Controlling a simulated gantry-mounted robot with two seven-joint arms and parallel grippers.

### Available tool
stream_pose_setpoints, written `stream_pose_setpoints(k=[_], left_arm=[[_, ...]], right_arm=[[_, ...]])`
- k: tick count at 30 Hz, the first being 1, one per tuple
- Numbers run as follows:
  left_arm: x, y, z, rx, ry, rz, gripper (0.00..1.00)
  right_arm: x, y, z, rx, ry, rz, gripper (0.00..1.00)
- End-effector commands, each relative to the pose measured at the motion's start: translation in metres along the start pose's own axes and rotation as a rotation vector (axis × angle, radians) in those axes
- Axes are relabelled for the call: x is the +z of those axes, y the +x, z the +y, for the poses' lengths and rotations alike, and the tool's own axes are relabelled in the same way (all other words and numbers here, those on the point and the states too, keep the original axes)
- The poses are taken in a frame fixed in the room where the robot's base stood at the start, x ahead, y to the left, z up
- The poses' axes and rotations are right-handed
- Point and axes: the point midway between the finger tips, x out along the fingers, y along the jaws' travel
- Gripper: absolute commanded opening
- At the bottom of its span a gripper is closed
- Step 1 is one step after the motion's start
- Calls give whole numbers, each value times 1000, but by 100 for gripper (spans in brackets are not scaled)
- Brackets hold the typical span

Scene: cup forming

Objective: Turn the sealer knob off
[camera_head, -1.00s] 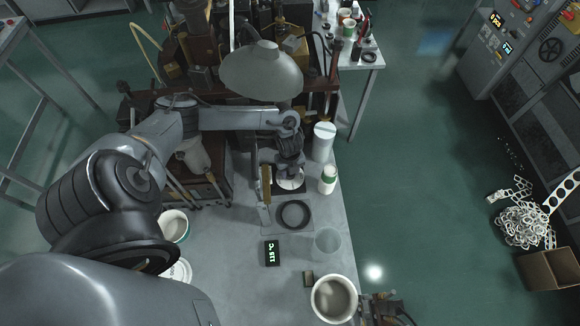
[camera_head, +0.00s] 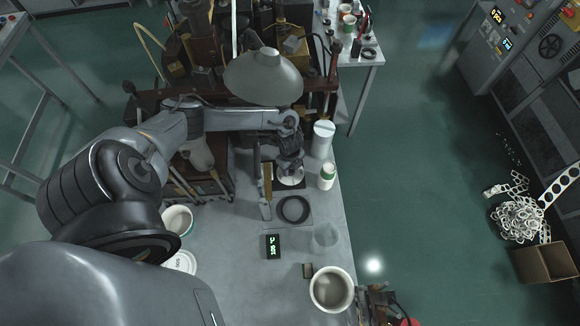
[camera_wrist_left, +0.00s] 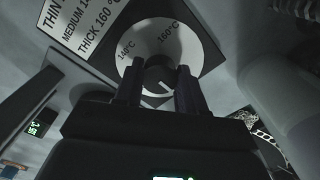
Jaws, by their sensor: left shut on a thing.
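The sealer knob (camera_wrist_left: 158,74) is a dark round knob with a light pointer line, at the centre of a white dial (camera_wrist_left: 165,42) marked 140 °C and 160 °C. In the left wrist view my left gripper (camera_wrist_left: 159,88) has a finger on each side of the knob and is shut on it. The pointer line slants to the lower right. In the head view the left gripper (camera_head: 290,163) is over the white dial (camera_head: 291,180), and the knob is hidden under it.
A black temperature display (camera_head: 273,246) lies on the grey table (camera_head: 230,270). Near it are a black ring (camera_head: 294,210), a clear cup (camera_head: 326,237) and a large pale cup (camera_head: 332,290). A green-labelled bottle (camera_head: 327,176) and white canister (camera_head: 322,139) stand right of the dial.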

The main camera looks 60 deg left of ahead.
Motion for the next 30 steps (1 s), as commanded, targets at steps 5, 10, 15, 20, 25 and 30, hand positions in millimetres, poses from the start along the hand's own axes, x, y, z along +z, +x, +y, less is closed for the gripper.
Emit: stream_pose_setpoints(k=[5, 10, 15, 20, 25, 30], left_arm=[[0, 0, 0, 0, -2, 0, 44], [0, 0, 0, 0, -1, 0, 65], [0, 0, 0, 0, 0, 0, 65], [0, -3, 0, -1, 0, 0, 65], [0, -20, -1, -3, 2, 0, 65], [1, -49, -1, -4, 3, -1, 65]], right_arm=[[0, 0, 0, 0, 0, 0, 43], [0, 0, -1, -2, 3, 0, 43], [0, 0, -2, -5, 6, 1, 43], [-1, 0, -2, -7, 9, 1, 43], [0, 0, -2, -7, 9, 1, 43], [0, 2, -2, -7, 9, 1, 43]])
